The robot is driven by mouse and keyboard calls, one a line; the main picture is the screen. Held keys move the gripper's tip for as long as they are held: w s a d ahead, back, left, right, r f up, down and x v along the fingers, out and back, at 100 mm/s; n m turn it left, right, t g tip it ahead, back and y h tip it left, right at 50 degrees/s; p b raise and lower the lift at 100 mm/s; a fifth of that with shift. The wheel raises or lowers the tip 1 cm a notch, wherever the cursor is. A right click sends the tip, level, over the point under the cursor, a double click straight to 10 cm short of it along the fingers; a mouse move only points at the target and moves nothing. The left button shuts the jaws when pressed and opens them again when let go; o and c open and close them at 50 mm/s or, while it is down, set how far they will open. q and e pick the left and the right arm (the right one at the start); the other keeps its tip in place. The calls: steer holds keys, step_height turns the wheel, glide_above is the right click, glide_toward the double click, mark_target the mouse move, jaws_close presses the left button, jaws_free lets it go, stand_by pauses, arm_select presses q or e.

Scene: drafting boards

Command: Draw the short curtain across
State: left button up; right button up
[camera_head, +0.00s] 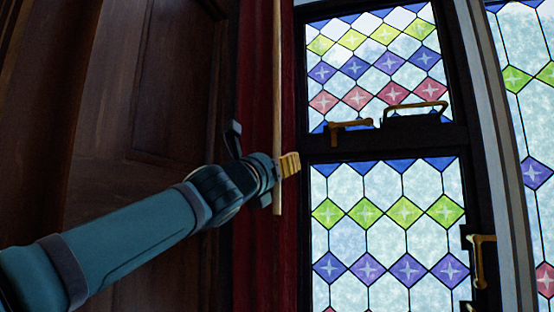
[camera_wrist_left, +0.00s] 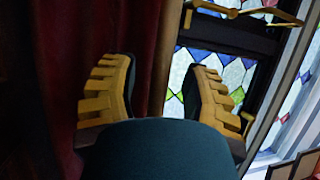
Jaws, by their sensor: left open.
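A dark red curtain (camera_head: 256,80) hangs gathered in a narrow vertical strip beside the stained-glass window (camera_head: 380,230). A thin, light wooden rod (camera_head: 277,70) hangs upright in front of it; its lower end shows just below my gripper. My left gripper (camera_head: 289,165) is at the rod's lower part. In the left wrist view its yellow ribbed fingers are spread apart, with a brown upright strip (camera_wrist_left: 167,50), which looks like the rod, in the gap between them. The curtain (camera_wrist_left: 95,35) fills the left side there. I cannot tell whether a finger touches the rod. My right gripper is not in view.
Dark wood panelling (camera_head: 150,110) stands left of the curtain. The window's dark frame carries brass handles (camera_head: 415,110) and a brass latch (camera_head: 350,126), with another handle (camera_head: 483,262) lower right. A second stained-glass pane (camera_head: 525,100) is at the far right.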

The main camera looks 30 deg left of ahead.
arm_select(q)
steer(key=shift+w, duration=0.15)
steer(key=shift+r, duration=0.1)
jaws_close()
steer(key=shift+d, duration=0.1)
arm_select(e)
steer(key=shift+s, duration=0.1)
